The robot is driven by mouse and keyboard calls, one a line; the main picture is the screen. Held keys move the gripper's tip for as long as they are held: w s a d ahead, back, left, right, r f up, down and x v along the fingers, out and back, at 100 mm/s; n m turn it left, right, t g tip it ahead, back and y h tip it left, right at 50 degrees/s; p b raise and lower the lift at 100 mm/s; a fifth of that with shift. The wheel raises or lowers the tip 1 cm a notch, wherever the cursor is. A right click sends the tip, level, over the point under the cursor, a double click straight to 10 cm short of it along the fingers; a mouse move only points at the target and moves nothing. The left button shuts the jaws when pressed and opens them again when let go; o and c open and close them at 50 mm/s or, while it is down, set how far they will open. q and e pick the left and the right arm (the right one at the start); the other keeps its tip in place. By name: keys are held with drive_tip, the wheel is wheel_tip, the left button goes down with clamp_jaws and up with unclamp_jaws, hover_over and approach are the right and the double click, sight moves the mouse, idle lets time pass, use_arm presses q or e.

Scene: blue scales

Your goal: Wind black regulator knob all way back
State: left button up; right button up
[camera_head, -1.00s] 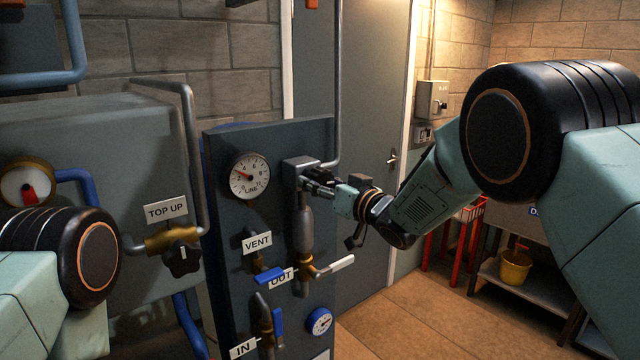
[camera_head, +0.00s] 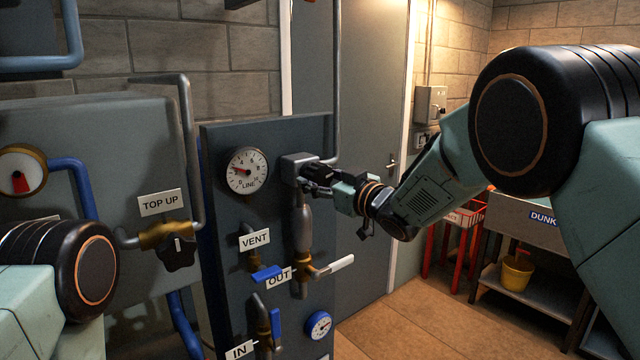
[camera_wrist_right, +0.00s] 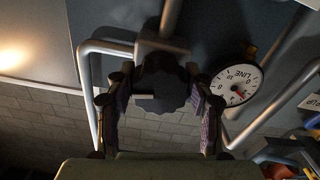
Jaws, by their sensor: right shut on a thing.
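The black regulator knob (camera_head: 316,171) sits on a grey regulator block (camera_head: 297,165) at the top of the dark panel. In the right wrist view the lobed knob (camera_wrist_right: 162,82) shows face-on, with a pale mark pointing left. My right gripper (camera_head: 318,187) is shut on it, one finger on each side, in the wrist view too (camera_wrist_right: 160,108). The LINE gauge (camera_head: 247,171) left of the regulator has its red needle pointing left, at the low part of the scale. My left gripper is out of view; only part of that arm shows at lower left.
A grey pipe (camera_head: 337,80) rises behind the knob. Another black knob (camera_head: 178,252) is under TOP UP.

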drive_tip(key=o, duration=1.2)
drive_tip(key=shift+w+a+f, duration=0.1)
drive_tip(key=shift+w, duration=0.05)
drive_tip(key=shift+c, duration=0.2)
drive_tip(key=v, duration=1.2)
